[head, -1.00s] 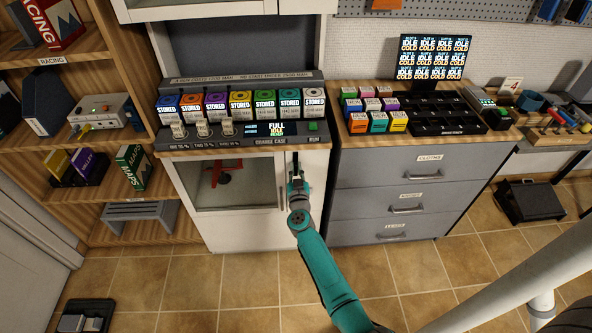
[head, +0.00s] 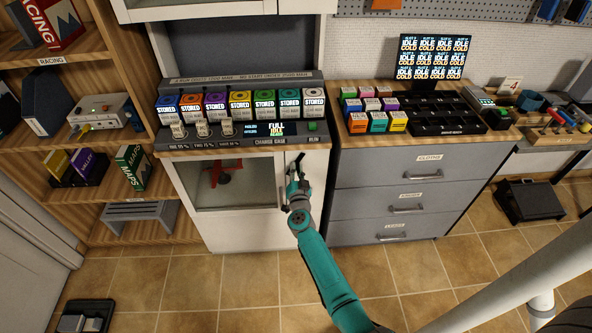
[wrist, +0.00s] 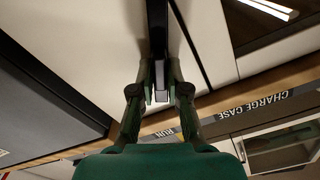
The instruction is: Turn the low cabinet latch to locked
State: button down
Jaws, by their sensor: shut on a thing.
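The low cabinet (head: 240,228) stands under the charge case counter, with a glass pane at left and a plain white panel at right. My gripper (head: 298,180) is in front of the white panel, just below the counter edge. In the wrist view, my gripper (wrist: 161,96) is shut on a dark bar-shaped latch handle (wrist: 157,40), with one finger on each side of its end. The handle stands out against the pale panel. In the head view my gripper partly hides the latch, and I cannot read any locked marking.
The charge case counter edge (head: 240,148) runs just above my gripper. A grey drawer unit (head: 385,190) with bar handles stands close on the right. Wooden shelves (head: 105,195) stand on the left.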

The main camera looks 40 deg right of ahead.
jog(key=m, duration=1.2)
jog(key=shift+s+d+f, duration=0.1)
jog(key=shift+f, duration=0.15)
jog(key=shift+m, duration=0.3)
jog(key=c, duration=1.2)
grip_release()
jog(key=shift+o, duration=0.2)
jog(key=v, duration=1.2)
